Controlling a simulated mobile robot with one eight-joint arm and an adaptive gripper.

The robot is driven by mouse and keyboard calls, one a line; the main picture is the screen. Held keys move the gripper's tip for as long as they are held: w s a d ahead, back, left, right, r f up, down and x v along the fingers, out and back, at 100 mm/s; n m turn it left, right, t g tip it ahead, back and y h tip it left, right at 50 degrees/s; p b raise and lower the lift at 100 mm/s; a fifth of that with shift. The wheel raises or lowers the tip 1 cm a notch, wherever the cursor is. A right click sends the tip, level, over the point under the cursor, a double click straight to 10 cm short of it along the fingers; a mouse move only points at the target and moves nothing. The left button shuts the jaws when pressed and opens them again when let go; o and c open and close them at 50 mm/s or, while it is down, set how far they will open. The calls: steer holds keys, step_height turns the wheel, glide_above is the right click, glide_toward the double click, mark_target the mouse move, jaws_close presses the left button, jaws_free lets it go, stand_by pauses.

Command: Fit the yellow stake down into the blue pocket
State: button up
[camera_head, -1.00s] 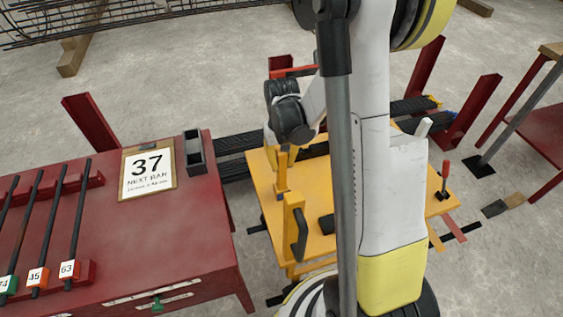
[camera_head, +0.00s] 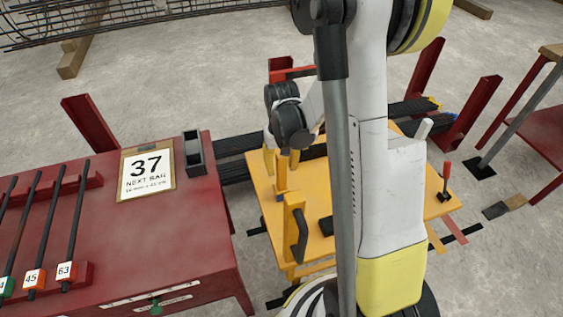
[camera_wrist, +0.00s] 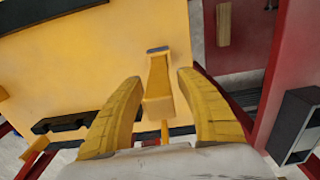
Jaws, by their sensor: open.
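My gripper (camera_head: 281,160) is over the yellow table in the head view, with its fingers apart. In the wrist view its two yellow fingers (camera_wrist: 155,100) stand open on either side of a yellow upright piece (camera_wrist: 158,85), with gaps showing. I take this piece for the yellow stake. In the head view the stake (camera_head: 281,175) looks upright just below the gripper. A small blue part, seemingly the blue pocket (camera_head: 281,192), shows at its lower end. How deep the stake sits in it, I cannot tell.
A yellow post with a dark handle (camera_head: 294,220) stands close in front of the stake. A red table (camera_head: 180,235) with a 37 sign (camera_head: 147,170) and a dark open box (camera_head: 194,153) is to the left. A red-handled tool (camera_head: 446,178) is at the right.

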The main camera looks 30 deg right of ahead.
step_height(320, 180, up, 12)
steer(key=shift+f, duration=0.1)
stand_by(0.7)
